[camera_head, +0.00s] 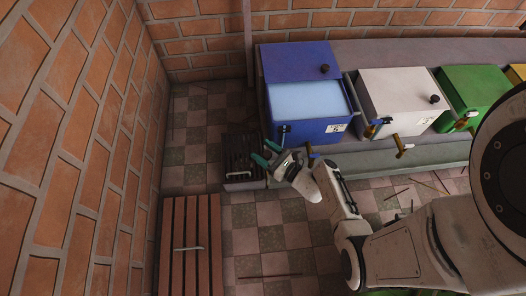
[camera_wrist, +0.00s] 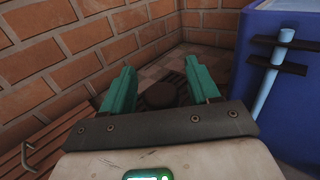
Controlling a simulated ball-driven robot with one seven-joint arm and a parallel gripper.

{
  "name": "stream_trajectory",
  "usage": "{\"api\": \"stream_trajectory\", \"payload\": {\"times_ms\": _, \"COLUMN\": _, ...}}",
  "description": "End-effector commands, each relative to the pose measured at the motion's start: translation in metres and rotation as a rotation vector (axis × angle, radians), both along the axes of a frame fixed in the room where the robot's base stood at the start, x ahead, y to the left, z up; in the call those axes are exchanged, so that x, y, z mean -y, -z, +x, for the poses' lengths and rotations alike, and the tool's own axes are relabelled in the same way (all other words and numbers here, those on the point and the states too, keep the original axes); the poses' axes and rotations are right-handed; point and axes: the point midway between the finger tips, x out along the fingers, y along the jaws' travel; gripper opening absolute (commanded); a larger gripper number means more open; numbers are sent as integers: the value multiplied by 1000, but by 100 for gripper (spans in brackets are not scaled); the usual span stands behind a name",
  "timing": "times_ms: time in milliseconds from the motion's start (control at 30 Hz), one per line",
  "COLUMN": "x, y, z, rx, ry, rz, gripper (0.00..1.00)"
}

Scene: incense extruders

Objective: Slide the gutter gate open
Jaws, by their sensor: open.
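A dark slatted grate (camera_head: 240,152) lies on the floor left of the blue extruder, with a pale bar along its near edge. It looks like the gutter gate, though its label is not visible. My gripper (camera_head: 264,152) is open, its green fingers over the grate's right side. In the wrist view, the open gripper (camera_wrist: 160,75) has a dark brown round thing (camera_wrist: 159,95) showing between its fingers; I cannot tell whether it touches them. Part of the dark slats (camera_wrist: 178,79) shows behind it. Nothing is seen held.
A reddish wooden slatted panel (camera_head: 205,225) with a pale handle (camera_head: 188,248) lies at the near left. The blue extruder (camera_head: 295,67) stands close on the right, beside white (camera_head: 395,88) and green (camera_head: 470,83) ones. A brick wall (camera_head: 75,130) bounds the left.

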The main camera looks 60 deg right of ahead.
Motion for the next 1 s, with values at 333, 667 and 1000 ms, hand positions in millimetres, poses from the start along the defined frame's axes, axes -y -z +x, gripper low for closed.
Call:
{"api": "stream_trajectory", "payload": {"times_ms": 333, "x": 0, "y": 0, "z": 5, "rx": 0, "ry": 0, "rz": 0, "gripper": 61}}
{"api": "stream_trajectory", "payload": {"times_ms": 667, "x": 0, "y": 0, "z": 5, "rx": 0, "ry": 0, "rz": 0, "gripper": 32}}
{"api": "stream_trajectory", "payload": {"times_ms": 1000, "x": 0, "y": 0, "z": 5, "rx": 0, "ry": 0, "rz": 0, "gripper": 0}}
